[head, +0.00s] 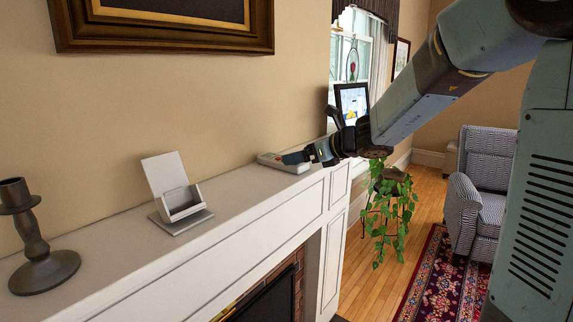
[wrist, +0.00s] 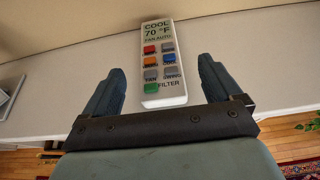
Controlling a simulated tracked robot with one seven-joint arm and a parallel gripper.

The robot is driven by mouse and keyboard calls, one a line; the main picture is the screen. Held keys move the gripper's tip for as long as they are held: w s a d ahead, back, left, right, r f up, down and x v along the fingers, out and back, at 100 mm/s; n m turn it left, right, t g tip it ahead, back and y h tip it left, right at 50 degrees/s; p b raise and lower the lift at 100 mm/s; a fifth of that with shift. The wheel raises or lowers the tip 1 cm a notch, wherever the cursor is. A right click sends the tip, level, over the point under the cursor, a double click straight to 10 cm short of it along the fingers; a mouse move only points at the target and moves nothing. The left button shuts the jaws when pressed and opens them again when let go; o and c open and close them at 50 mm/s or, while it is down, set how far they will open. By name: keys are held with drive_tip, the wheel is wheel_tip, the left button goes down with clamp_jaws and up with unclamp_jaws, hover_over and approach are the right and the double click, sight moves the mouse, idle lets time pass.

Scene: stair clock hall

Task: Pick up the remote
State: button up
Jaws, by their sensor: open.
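The remote (wrist: 163,62) is a white slab with coloured buttons and the printed words COOL, 70 °F and FILTER. It lies on the white mantel, close to the wall. In the head view the remote (head: 284,162) shows near the mantel's far end, partly behind my gripper (head: 308,152). In the wrist view my gripper (wrist: 162,90) is open, its two dark fingers apart. I cannot tell the height of the fingers above the mantel.
The mantel (head: 110,250) runs along the wall above a fireplace. A small white open box (head: 180,200) and a dark candlestick (head: 38,245) stand on it at left. A framed picture (head: 165,22) hangs above. A dark-framed screen (head: 352,102) and a leafy plant (head: 390,215) are beyond my gripper.

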drive_tip(key=shift+x, duration=3)
drive_tip(key=shift+r, duration=0.15)
drive_tip(key=shift+c, duration=0.2)
drive_tip(key=c, duration=1.1)
